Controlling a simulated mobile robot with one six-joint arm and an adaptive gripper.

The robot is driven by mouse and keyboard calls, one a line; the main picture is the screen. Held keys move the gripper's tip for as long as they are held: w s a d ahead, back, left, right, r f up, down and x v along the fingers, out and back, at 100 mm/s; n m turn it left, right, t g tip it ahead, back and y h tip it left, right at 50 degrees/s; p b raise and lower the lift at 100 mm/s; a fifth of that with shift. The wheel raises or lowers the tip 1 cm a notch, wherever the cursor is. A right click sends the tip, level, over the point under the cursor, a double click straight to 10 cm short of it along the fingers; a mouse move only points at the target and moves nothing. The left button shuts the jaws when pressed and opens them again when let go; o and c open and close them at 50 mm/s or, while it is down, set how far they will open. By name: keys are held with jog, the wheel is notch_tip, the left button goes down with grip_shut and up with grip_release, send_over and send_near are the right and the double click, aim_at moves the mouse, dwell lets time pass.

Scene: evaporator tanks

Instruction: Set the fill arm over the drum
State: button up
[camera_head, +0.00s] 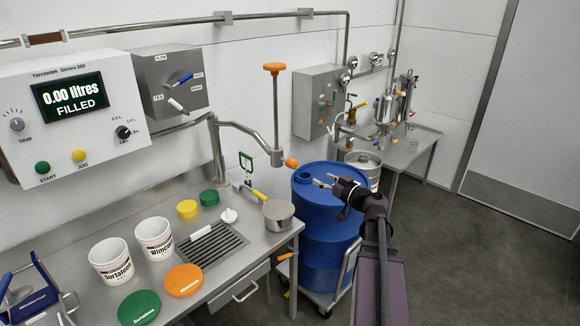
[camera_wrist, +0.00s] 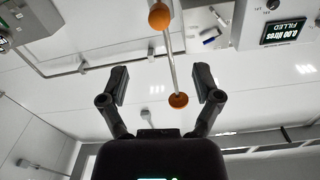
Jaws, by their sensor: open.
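The fill arm (camera_head: 240,127) is a grey metal pipe on an upright post at the bench's back edge. Its vertical tube carries an orange disc knob on top (camera_head: 274,67) and an orange grip (camera_head: 291,162) at the lower end. That end hangs left of the blue drum (camera_head: 325,235), near the bench's right edge. The drum has an opening (camera_head: 305,176) in its top. My gripper (camera_head: 322,183) is open and empty above the drum top, right of the orange grip. In the wrist view, the orange disc (camera_wrist: 178,100) and grip (camera_wrist: 159,16) appear between the fingers, with no visible contact.
A steel pot (camera_head: 278,215) stands at the bench's right end, below the tube. The drum rests on a wheeled trolley (camera_head: 318,298). Buckets (camera_head: 110,261) and lids (camera_head: 185,281) sit on the bench. The control panel (camera_head: 70,112) reads 0.00 litres, FILLED. Floor at right is clear.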

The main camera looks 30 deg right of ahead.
aim_at(296, 166)
jog(key=shift+w, duration=0.1)
dwell(0.3)
jog(key=x, duration=1.3)
jog(key=shift+w+a, duration=0.2)
jog(key=shift+w, duration=0.1)
